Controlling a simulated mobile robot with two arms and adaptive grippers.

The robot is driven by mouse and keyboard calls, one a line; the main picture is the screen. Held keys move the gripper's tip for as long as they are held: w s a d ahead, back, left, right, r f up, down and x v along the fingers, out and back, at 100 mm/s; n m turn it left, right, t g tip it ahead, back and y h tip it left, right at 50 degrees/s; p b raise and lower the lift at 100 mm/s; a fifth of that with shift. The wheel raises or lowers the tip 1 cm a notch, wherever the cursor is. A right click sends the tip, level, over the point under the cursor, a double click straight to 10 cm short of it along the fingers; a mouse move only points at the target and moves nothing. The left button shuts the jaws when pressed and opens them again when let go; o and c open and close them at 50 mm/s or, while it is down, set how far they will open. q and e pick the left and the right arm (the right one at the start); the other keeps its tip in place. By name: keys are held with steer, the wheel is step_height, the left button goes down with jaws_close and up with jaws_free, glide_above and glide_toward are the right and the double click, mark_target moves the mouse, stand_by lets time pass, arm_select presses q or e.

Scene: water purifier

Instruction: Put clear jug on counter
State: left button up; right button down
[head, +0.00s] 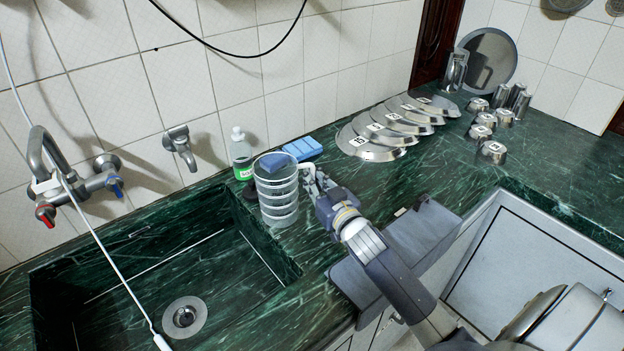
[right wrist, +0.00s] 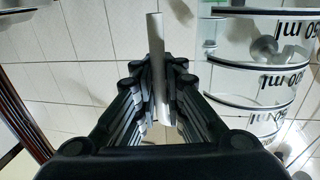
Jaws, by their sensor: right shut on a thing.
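The clear jug (head: 278,205) with dark ring markings is upright beside the back right corner of the sink. In the right wrist view the jug (right wrist: 262,75) fills the right side, with its ml markings upside down. My right gripper (head: 316,186) is at the jug's right side. In the right wrist view the right gripper (right wrist: 158,95) is shut on the jug's handle (right wrist: 155,50). The green marble counter (head: 540,165) runs along the wall. I cannot tell whether the jug's base touches it. My left gripper is not in view.
A soap bottle (head: 241,155) and a blue sponge (head: 303,148) stand close behind the jug.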

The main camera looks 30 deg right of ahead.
steer(key=shift+f, duration=0.45)
steer(key=c, duration=1.7)
jaws_free()
steer(key=shift+o, duration=0.2)
steer(key=s+b, duration=0.1)
steer(key=s, duration=1.1)
steer(key=shift+a, duration=0.35)
